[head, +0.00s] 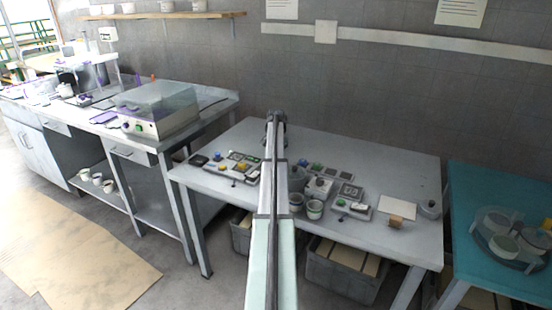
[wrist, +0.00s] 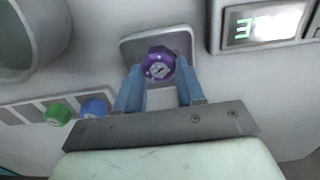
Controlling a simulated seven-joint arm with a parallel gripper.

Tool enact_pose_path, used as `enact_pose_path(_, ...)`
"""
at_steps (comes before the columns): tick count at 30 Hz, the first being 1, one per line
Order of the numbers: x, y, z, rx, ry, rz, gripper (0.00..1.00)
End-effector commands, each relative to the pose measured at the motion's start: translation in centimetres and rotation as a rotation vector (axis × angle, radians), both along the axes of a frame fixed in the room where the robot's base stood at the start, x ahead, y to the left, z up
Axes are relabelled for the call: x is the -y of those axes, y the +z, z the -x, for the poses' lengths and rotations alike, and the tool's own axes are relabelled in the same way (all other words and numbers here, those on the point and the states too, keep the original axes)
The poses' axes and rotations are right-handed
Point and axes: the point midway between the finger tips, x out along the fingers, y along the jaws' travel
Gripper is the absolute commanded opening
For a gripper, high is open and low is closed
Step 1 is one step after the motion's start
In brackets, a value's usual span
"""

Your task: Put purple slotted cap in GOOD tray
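In the head view my arm hides the cap and the fingers. I cannot make out a tray marked GOOD in either view.
In the wrist view a green knob (wrist: 57,113) and a blue knob (wrist: 93,107) lie left of my gripper, and a device with a green-lit display (wrist: 262,24) is at the upper right. The grey table (head: 398,170) holds several small items, including cups (head: 314,209).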

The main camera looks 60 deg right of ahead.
Motion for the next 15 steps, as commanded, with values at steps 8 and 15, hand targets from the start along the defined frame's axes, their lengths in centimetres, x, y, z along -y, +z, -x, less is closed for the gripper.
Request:
enact_pose_path(8,0.0,0.0,0.0,0.000,0.000,0.000,0.48)
enact_pose_path(15,0.0,1.4,0.0,0.001,0.000,0.002,0.48)
